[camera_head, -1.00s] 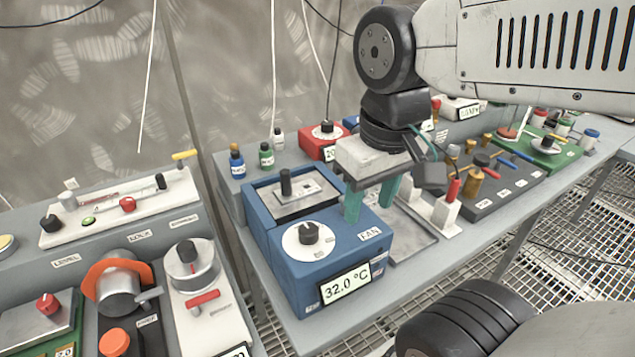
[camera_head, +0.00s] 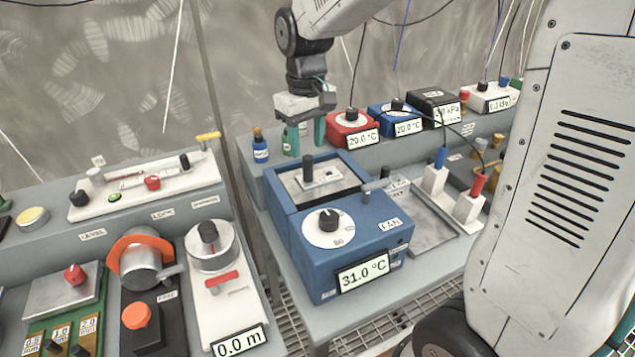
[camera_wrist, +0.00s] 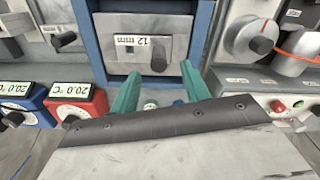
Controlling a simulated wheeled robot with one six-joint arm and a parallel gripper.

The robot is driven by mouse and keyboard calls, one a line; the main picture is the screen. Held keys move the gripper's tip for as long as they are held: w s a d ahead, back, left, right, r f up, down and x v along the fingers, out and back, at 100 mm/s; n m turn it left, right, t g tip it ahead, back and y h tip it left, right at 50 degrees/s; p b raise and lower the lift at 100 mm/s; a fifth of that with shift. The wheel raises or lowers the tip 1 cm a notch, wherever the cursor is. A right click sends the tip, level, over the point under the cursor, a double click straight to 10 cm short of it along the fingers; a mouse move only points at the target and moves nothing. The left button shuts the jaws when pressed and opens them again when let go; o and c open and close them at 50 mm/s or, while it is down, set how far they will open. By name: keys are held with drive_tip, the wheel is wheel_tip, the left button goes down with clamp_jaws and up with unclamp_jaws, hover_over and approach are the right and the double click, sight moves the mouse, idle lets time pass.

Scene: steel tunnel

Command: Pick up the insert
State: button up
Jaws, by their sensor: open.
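The insert (camera_head: 325,178) appears to be a small light metal block with an upright black handle, set in the grey top of the blue heater unit (camera_head: 345,250). My gripper (camera_head: 306,138) is open above and behind the blue unit, apart from the insert. In the wrist view its green fingers (camera_wrist: 160,88) are spread and empty, on the near side of the insert. Small bottle tops show beyond and between the fingers.
A blue-labelled bottle (camera_head: 261,146) stands left of my gripper. Red (camera_head: 352,130) and blue (camera_head: 397,118) units reading 20.0 °C stand behind to the right. A metal tray (camera_head: 425,225) lies right of the heater. White stands with red and blue plugs carry cables.

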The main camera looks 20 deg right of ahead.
sight(307, 157)
wheel_tip(307, 157, down, 5)
drive_tip(key=shift+w+f, duration=0.15)
clamp_jaws()
